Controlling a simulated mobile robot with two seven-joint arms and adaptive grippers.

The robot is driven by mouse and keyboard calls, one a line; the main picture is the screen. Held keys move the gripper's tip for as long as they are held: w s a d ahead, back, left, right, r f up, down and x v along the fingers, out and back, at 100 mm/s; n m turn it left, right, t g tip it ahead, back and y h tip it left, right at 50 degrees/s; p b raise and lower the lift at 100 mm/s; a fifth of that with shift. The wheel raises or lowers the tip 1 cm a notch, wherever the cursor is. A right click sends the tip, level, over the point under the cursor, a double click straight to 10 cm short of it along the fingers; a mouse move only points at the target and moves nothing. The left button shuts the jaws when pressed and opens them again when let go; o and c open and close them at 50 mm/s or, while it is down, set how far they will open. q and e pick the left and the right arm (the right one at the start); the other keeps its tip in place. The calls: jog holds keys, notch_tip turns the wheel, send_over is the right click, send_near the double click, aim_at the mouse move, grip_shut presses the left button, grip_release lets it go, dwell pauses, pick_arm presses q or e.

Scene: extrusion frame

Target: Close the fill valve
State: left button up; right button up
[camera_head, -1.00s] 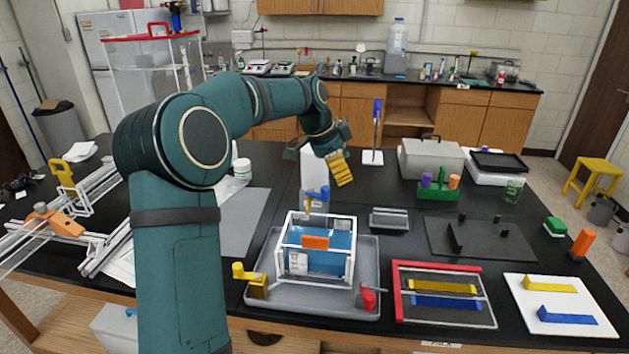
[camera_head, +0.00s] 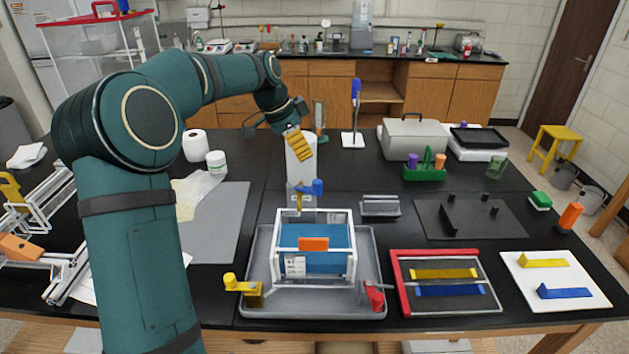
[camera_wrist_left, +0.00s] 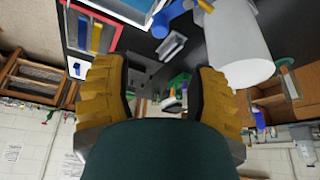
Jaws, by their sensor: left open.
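A blue valve handle (camera_head: 313,187) sits at the base of a white upright container (camera_head: 301,165), with a yellowish spout (camera_head: 299,203) under it, behind the white-framed tank (camera_head: 314,247). In the left wrist view, the blue part (camera_wrist_left: 172,14) and the white container (camera_wrist_left: 238,45) show near the top edge. My left gripper (camera_head: 299,145) has yellow ribbed fingers and is at the container's upper part, above the blue handle and apart from it. In the wrist view its fingers (camera_wrist_left: 158,95) stand wide apart with nothing between them. My right gripper is not in view.
A yellow valve (camera_head: 245,289) and a red valve (camera_head: 373,296) flank the tank on its grey tray (camera_head: 260,257). A stand with a blue top (camera_head: 354,115) rises behind. The grey mat (camera_head: 222,230) at left has free room.

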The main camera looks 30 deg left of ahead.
aim_at(317, 181)
pick_arm(q)
jog(key=x, duration=1.2)
jog(key=shift+f, duration=0.3)
grip_shut()
